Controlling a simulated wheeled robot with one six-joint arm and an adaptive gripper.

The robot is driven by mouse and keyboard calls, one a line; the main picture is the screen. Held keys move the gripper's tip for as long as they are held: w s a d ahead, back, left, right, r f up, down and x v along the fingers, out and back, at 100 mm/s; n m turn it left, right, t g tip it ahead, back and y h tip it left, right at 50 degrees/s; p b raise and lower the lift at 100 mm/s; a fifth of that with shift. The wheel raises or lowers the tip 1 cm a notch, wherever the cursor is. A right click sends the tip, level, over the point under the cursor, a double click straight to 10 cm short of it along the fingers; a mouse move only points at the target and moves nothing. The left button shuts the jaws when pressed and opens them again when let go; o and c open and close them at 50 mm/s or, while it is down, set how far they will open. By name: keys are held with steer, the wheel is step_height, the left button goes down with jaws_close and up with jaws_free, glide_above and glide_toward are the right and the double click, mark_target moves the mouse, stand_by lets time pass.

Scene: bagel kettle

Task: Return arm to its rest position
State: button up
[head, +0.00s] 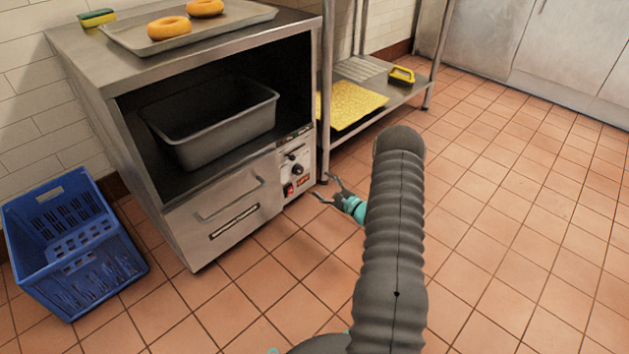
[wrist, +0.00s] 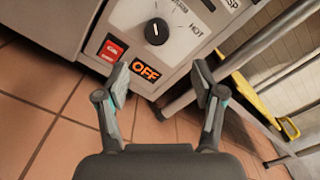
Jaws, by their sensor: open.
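My gripper (head: 328,189) is open and empty, low in front of the steel kettle unit's right side in the head view. My dark arm hides part of the floor behind it. In the wrist view my gripper (wrist: 163,80) has its two fingers spread apart, with the control panel (wrist: 150,45) beyond them. The panel carries a round knob (wrist: 156,31), a red switch (wrist: 110,49) and a lit OFF display (wrist: 146,71). I cannot tell whether a finger touches the panel.
The steel unit (head: 190,225) holds a grey pan (head: 222,125); a tray (head: 190,36) with two bagels (head: 169,27) lies on top. A blue crate (head: 75,250) stands left. A low shelf (head: 400,95) holds a yellow mat (head: 350,103). The tiled floor at right is clear.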

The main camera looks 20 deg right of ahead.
steer(key=shift+s+d, duration=0.2)
steer(key=shift+s, duration=0.35)
